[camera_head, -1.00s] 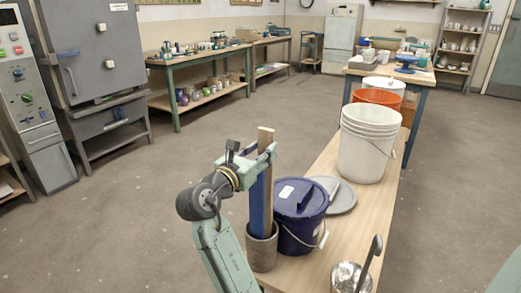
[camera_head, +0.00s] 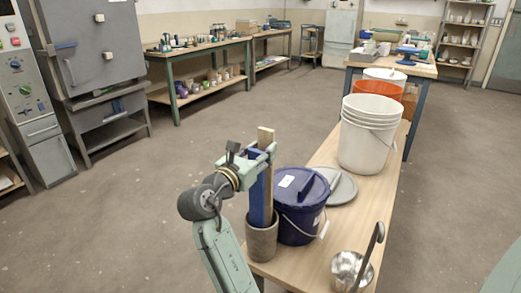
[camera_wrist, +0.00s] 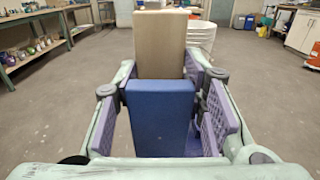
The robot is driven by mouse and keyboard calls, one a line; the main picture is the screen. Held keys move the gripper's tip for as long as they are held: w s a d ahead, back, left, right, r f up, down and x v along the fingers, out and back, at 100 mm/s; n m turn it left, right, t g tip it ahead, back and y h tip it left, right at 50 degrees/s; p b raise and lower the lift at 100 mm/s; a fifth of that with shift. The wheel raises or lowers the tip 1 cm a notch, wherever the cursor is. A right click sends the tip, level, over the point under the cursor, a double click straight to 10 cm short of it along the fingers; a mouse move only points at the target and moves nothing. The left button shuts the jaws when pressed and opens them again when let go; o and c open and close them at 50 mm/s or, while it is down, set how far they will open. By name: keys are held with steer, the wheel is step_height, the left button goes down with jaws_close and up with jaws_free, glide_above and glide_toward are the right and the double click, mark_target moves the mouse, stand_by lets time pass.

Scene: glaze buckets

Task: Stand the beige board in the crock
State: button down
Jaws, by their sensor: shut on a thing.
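The beige board (camera_head: 266,138) stands upright in my gripper (camera_head: 259,155), which is shut on it near its top. The blue board (camera_head: 257,188) stands upright in the grey crock (camera_head: 262,242), right beside the beige board. The beige board's lower part runs down at the crock's mouth; its bottom end is hidden, so I cannot tell how deep it is. In the wrist view the beige board (camera_wrist: 160,45) is between the finger pads, and the blue board (camera_wrist: 160,115) is nearer the camera.
A dark blue lidded bucket (camera_head: 300,215) stands close to the crock's right. A grey lid (camera_head: 342,192), white buckets (camera_head: 368,145) and an orange bucket (camera_head: 378,88) are farther along the wooden bench (camera_head: 318,268). A metal pot with a ladle (camera_head: 350,268) is at the front right.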

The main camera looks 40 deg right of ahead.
steer(key=shift+f+b, duration=0.3)
steer(key=shift+f, duration=0.35)
steer(key=c, duration=0.9)
jaws_free()
steer(key=shift+c, duration=0.2)
steer(key=shift+c, duration=0.3)
